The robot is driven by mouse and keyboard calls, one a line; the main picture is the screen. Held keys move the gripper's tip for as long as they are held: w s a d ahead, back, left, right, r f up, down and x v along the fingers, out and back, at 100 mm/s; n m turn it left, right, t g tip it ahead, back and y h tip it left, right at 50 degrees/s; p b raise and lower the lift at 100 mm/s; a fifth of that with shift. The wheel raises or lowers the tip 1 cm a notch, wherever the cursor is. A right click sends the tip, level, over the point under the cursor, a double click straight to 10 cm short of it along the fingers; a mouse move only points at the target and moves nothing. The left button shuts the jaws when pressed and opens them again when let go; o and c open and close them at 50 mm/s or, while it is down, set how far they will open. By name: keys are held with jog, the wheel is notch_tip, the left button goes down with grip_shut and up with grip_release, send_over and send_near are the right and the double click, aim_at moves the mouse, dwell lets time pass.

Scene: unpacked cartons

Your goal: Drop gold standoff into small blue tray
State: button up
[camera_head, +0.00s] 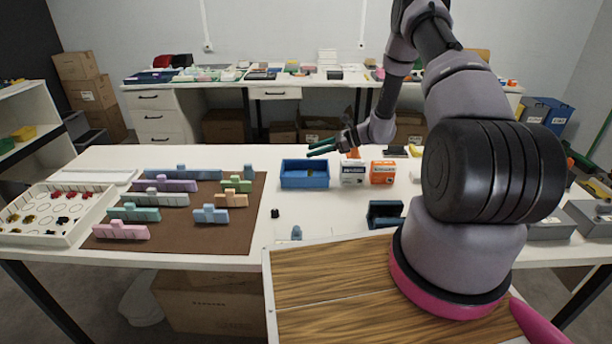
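The small blue tray (304,182) stands on the white table near the middle of the view. A small yellowish piece (310,173) shows inside it; it may be the gold standoff, but it is too small to be sure. My gripper (310,148), with dark green fingers, is above the tray's back edge and points left. Its two fingers look apart, and I see nothing between them. No other gold standoff can be made out.
A white box (353,172) and an orange box (383,172) stand right of the tray. A brown mat (225,228) with several coloured blocks and a white sorting tray (82,232) lie left. The table between mat and tray is mostly clear.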

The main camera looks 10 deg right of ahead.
jog(key=v, duration=1)
jog(key=shift+s+d+r, duration=0.15)
jog(key=shift+d, duration=0.2)
jog(key=s+a+r+n+g+h, duration=0.1)
jog(key=s+a+r+n+h, duration=0.2)
jog(key=r, duration=0.5)
jog(key=s+a+r+n+g, duration=0.1)
jog(key=s+r+n, duration=0.3)
jog(key=r, duration=0.5)
jog(key=s+a+r+n+h, duration=0.2)
jog(key=s+r, duration=0.2)
jog(key=r, duration=0.4)
jog(key=s+r+n+t+h, duration=0.2)
jog(key=s+r, duration=0.4)
jog(key=s, duration=0.4)
jog(key=s+r+n+t+h, duration=0.3)
jog(key=s+r+n, duration=0.3)
jog(key=s, duration=0.5)
jog(key=shift+s+d+r+h, duration=0.3)
jog(key=shift+s+r+h, duration=0.1)
jog(key=shift+r, duration=0.25)
jog(key=shift+w, duration=0.1)
